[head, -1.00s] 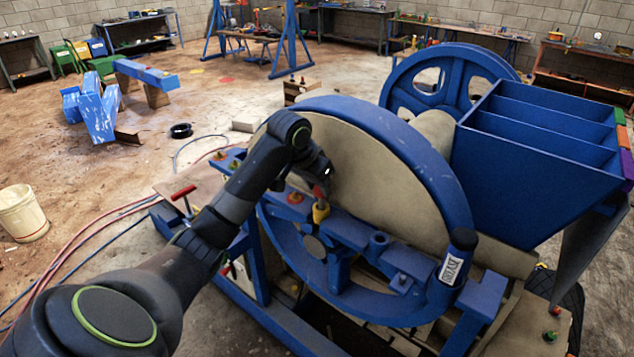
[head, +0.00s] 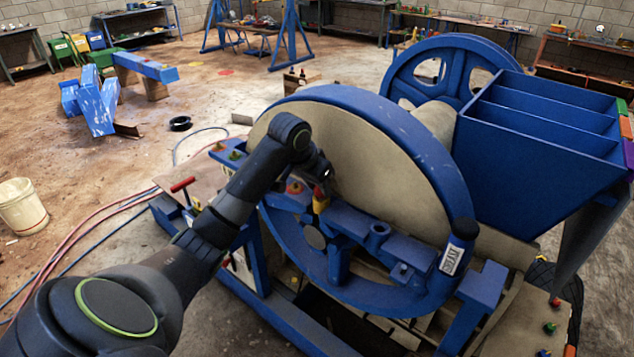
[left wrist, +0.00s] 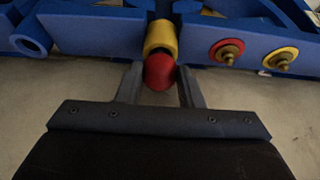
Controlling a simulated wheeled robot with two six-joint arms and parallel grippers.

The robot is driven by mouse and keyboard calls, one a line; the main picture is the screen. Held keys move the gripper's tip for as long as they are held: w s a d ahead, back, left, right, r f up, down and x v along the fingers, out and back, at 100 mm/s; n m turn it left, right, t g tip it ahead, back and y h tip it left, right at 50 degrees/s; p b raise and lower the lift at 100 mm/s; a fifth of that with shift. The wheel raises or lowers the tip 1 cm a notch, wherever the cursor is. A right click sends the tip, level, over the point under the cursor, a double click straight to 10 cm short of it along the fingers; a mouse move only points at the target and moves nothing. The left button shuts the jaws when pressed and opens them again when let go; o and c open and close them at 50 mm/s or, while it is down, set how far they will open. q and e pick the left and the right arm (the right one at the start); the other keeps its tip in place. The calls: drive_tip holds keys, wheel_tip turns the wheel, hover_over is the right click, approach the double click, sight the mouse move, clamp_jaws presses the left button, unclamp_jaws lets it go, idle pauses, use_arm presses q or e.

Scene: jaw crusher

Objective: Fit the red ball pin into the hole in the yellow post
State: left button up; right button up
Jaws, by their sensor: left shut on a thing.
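The yellow post (head: 320,204) stands on the blue bar in front of the big wheel. In the left wrist view the yellow post (left wrist: 161,38) shows directly beyond the red ball pin (left wrist: 160,72). My left gripper (left wrist: 158,88) is shut on the red ball pin, with one finger on each side of the ball. In the head view the gripper (head: 322,178) is just above the post, and only a little red shows beneath it. The ball appears to meet the post's end. The pin's shank and the post's hole are hidden. My right gripper is not in view.
Beside the post on the blue bar is a red disc with a brass knob (left wrist: 228,52); a yellow disc with a knob (left wrist: 282,58) is farther right. A blue socket (head: 380,229) stands right of the post. The large blue-rimmed wheel (head: 400,130) rises close behind the gripper.

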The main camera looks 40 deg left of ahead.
use_arm(q)
drive_tip(key=shift+f, duration=0.2)
drive_tip(key=o, duration=1.1)
drive_tip(key=shift+o, duration=0.2)
drive_tip(key=v, duration=1.7)
drive_tip(key=shift+s+r, duration=0.2)
